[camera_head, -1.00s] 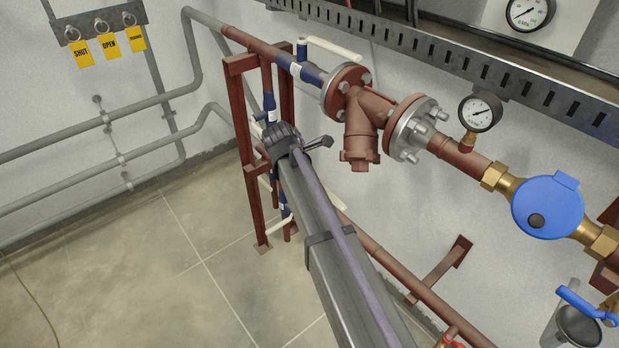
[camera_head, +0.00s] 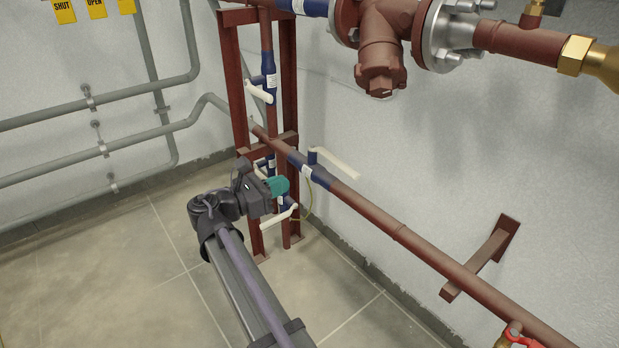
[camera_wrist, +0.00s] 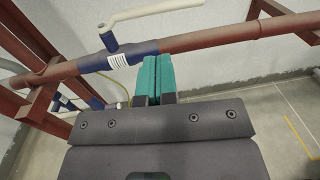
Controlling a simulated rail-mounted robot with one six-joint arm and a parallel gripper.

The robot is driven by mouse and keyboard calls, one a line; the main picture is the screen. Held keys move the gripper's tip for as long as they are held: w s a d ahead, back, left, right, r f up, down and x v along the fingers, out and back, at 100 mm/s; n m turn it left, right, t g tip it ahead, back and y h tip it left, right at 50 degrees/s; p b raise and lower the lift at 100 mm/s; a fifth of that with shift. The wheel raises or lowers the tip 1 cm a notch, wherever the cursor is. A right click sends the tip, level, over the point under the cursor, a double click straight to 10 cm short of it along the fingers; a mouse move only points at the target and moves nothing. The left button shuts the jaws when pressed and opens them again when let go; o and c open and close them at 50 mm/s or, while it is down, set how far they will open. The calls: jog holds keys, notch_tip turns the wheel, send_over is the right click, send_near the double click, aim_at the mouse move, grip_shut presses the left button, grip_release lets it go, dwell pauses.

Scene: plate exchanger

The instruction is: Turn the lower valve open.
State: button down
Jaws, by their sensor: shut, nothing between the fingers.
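A blue valve (camera_head: 300,165) with a long white lever (camera_head: 335,164) sits on the lower horizontal red-brown pipe. The same valve body (camera_wrist: 128,54) and its lever (camera_wrist: 160,9) show in the wrist view, the lever running roughly along the pipe. Another blue valve with a white lever (camera_head: 279,217) is low on the vertical pipe, partly behind my gripper. My gripper (camera_head: 280,186) has teal fingers, closed together and empty. In the wrist view the fingertips (camera_wrist: 160,60) appear just below the horizontal pipe, beside the valve body. I cannot tell whether they touch it.
A higher blue valve with a white lever (camera_head: 258,91) is on the vertical pipe. A red-brown frame (camera_head: 236,100) stands around that pipe. A wall bracket (camera_head: 482,258) holds the horizontal pipe at the right. The floor (camera_head: 110,260) at the left is clear.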

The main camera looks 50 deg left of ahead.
aim_at(335, 164)
jog(key=w, duration=0.9)
jog(key=w+d, duration=0.1)
jog(key=w, duration=0.3)
jog(key=shift+w, duration=0.2)
jog(key=shift+w+d, duration=0.1)
jog(key=shift+w, duration=0.9)
jog(key=s, duration=1.4)
jog(key=shift+s, duration=0.35)
